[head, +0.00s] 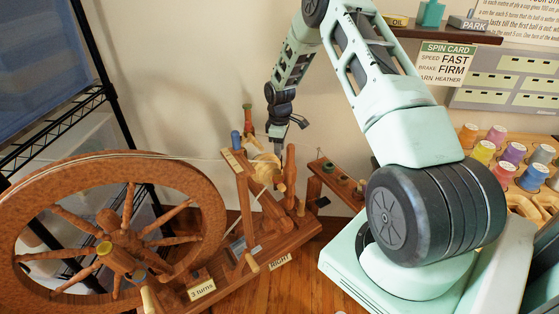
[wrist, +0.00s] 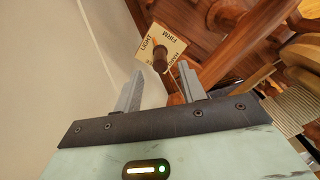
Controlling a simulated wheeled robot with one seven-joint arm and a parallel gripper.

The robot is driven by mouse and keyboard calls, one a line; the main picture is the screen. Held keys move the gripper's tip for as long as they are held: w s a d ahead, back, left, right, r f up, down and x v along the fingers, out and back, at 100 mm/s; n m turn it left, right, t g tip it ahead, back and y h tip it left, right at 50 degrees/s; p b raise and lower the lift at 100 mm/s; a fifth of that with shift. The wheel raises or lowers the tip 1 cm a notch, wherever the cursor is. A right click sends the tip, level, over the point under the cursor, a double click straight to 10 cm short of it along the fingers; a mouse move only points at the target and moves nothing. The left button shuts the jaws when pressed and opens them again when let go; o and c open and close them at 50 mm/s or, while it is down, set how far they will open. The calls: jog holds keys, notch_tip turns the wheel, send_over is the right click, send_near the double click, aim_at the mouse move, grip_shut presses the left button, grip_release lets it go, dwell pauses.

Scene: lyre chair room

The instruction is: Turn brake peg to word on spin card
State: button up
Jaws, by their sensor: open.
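The spin card (head: 447,64) on the wall reads SPEED FAST, BRAKE FIRM, YARN HEATHER. In the wrist view, a dark brown brake peg (wrist: 160,58) stands on a cream square plate (wrist: 171,38). The plate carries the words LIGHT, FIRM and HARD around the peg. In the head view my gripper (head: 278,132) hangs over the spinning wheel's upright parts; the peg is not clearly distinguishable there.
The large wooden wheel (head: 118,240) fills the left. Wooden posts and a yarn bobbin (head: 262,166) stand close to my gripper. A rack of coloured spools (head: 503,173) is at right. Labels read "3 turns" (head: 202,290) and "Right" (head: 281,262). The wall is close behind.

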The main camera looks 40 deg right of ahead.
jog(key=shift+f, duration=2.65)
grip_shut()
